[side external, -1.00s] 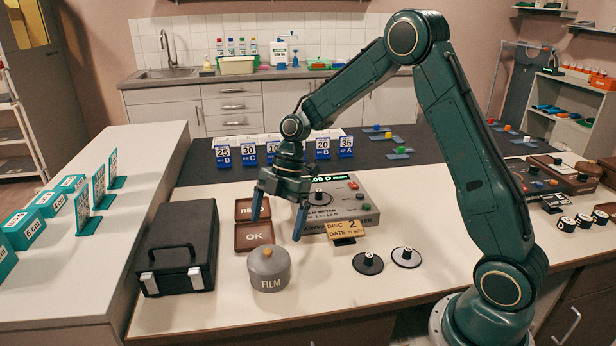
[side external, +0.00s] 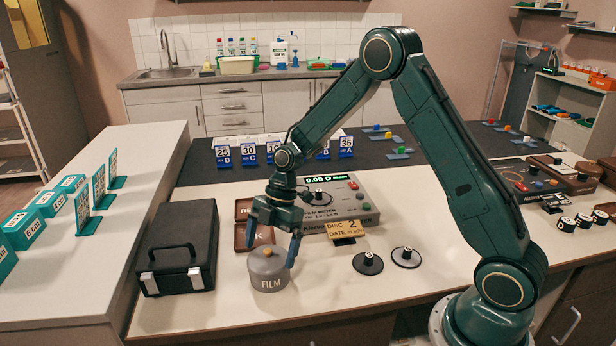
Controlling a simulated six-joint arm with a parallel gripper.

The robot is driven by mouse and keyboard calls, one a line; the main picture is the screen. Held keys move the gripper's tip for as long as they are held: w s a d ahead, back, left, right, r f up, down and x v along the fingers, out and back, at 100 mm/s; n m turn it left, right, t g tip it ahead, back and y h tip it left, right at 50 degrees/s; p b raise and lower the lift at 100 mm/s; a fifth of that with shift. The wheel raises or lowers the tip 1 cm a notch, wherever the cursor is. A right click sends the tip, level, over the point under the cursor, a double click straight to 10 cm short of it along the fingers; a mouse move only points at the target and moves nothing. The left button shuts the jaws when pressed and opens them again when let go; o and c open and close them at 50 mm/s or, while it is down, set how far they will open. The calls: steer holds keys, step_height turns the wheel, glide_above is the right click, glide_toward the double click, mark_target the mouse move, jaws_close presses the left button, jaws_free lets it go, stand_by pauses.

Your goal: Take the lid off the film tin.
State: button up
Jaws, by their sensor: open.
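The film tin (side external: 269,275) is a grey round tin marked FILM, standing upright on the white bench top near its front edge. Its lid (side external: 257,255) is on it, with a small orange-tan knob (side external: 267,252) at the centre. My gripper (side external: 271,254) is open, its two blue-tipped fingers pointing down. The fingers are spread to either side of the lid's knob in the picture, the left one behind the tin's left edge and the right one beside its right edge. I cannot tell whether either finger touches the lid.
A black case (side external: 178,250) stands left of the tin. Brown trays (side external: 243,238) lie behind it, partly hidden by my gripper. A grey meter (side external: 345,205) stands behind right, with a yellow disc sign (side external: 345,229) before it.

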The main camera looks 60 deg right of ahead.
steer(key=shift+f, duration=0.1)
stand_by(0.4)
steer(key=shift+f, duration=0.1)
steer(key=c, duration=1.2)
steer(key=shift+c, duration=0.2)
